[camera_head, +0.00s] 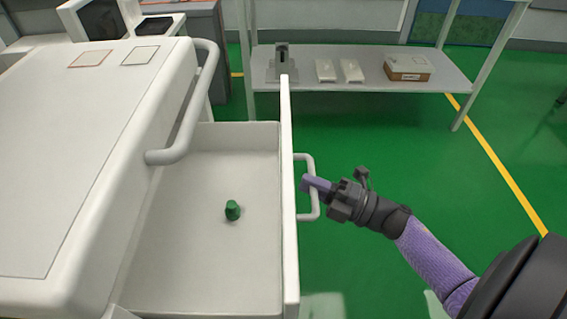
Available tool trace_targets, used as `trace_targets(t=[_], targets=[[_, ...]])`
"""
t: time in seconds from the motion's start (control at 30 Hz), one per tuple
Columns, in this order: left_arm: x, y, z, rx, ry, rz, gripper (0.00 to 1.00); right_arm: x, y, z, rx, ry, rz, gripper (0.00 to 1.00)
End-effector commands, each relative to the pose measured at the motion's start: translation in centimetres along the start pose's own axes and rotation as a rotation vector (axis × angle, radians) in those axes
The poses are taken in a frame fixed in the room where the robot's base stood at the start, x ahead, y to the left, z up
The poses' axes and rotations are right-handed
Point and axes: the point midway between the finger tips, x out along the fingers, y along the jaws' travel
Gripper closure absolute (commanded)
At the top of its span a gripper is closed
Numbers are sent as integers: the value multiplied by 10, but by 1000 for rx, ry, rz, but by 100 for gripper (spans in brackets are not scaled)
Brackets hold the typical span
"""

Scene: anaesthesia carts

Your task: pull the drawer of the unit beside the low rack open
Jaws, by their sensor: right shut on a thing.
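The white unit (85,150) stands at the left, and its drawer (180,235) is pulled well out towards the right. A small green object (233,210) lies on the drawer's floor. The drawer's front panel (289,220) carries a pale bar handle (311,160) on its outer face. My right gripper (316,188) is shut on this handle, with its arm coming in from the lower right. The low rack (440,80) stands at the back, beyond the drawer. My left gripper is not in view.
The rack's shelf holds a dark-fronted stand (281,65), two white packs (338,70) and a cardboard box (408,68). A curved white rail (190,115) runs along the unit's side. The green floor (420,150) right of the drawer is clear.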

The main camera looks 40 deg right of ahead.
Motion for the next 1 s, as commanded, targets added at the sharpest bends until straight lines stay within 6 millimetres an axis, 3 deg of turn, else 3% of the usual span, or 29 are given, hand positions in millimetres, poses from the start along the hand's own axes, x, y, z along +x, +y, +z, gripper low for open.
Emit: trace_targets(t=[0.23,0.67,0.7,0.83,1.0], targets=[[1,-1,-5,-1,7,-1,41,-18,2,7,0,-1,-3,100],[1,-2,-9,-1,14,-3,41,-20,3,8,0,-1,-2,100],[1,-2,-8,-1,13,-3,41,-20,3,8,0,-1,-2,74],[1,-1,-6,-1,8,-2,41,-20,3,8,1,-1,-1,46],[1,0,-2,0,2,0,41,-20,4,8,0,0,-1,45]])
